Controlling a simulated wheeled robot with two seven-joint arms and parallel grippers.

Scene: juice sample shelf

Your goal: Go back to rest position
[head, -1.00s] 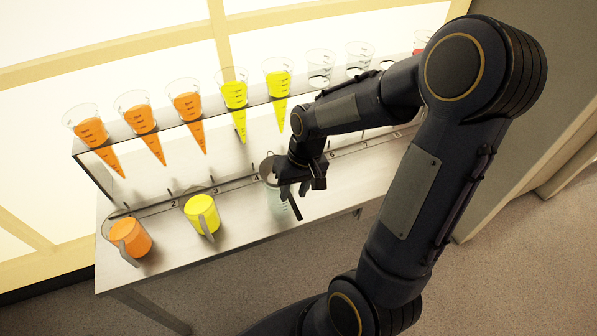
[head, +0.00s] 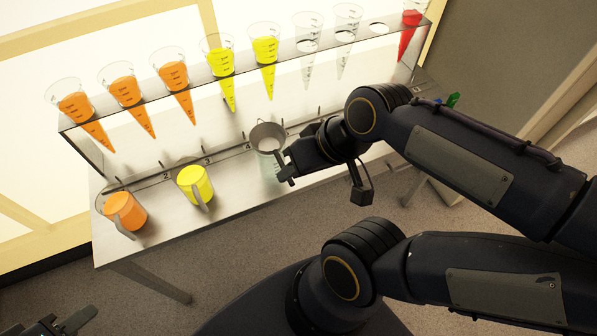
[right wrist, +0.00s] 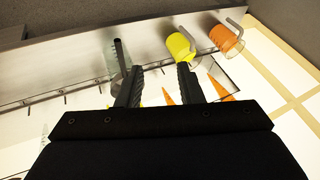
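My right gripper (head: 284,168) is at the right side of the clear pitcher (head: 268,138), which stands upright on the bench. In the right wrist view its two fingers (right wrist: 161,72) are apart with nothing held between them. The clear pitcher (right wrist: 117,62) shows there just beyond the left finger; whether they touch I cannot tell. My left gripper (head: 78,320) is at the bottom left edge of the head view, away from the bench, partly cut off; its fingers look apart and empty.
A yellow pitcher (head: 195,184) and an orange pitcher (head: 127,212) stand left on the bench (head: 230,206). Above, a rack (head: 140,108) holds orange, yellow, clear and red cones; one hole (head: 378,28) is empty. Floor in front is free.

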